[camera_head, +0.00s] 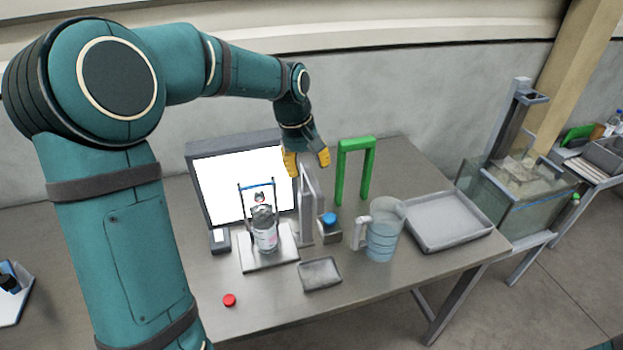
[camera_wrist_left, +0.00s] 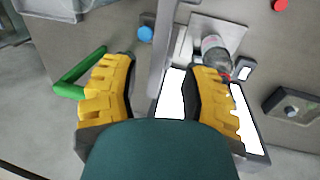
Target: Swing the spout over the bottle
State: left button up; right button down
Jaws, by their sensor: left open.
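A clear bottle (camera_head: 265,237) with a pinkish label stands upright on a light square plate, in front of the white panel. It also shows in the left wrist view (camera_wrist_left: 215,52). A thin grey upright piece that looks like the spout (camera_head: 306,207) stands just right of the bottle, not over it. In the left wrist view this grey bar (camera_wrist_left: 163,45) runs between my fingers. My left gripper (camera_head: 307,160) is open and empty, pointing down above the grey piece, its yellow fingers apart on either side. Contact cannot be told. My right gripper is not in view.
A green frame (camera_head: 356,170) stands close right of the left gripper. A blue knob (camera_head: 329,219), a water jug (camera_head: 382,238), a grey tray (camera_head: 447,239) and a small dish (camera_head: 320,274) are nearby. A red button (camera_head: 229,300) sits at the front.

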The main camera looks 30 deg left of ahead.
aim_at(311, 180)
pick_arm(q)
jog(key=shift+w+d+f, duration=0.15)
jog(key=shift+f, duration=0.95)
jog(key=shift+w+d+f, duration=0.15)
jog(key=shift+f, duration=0.9)
grip_shut()
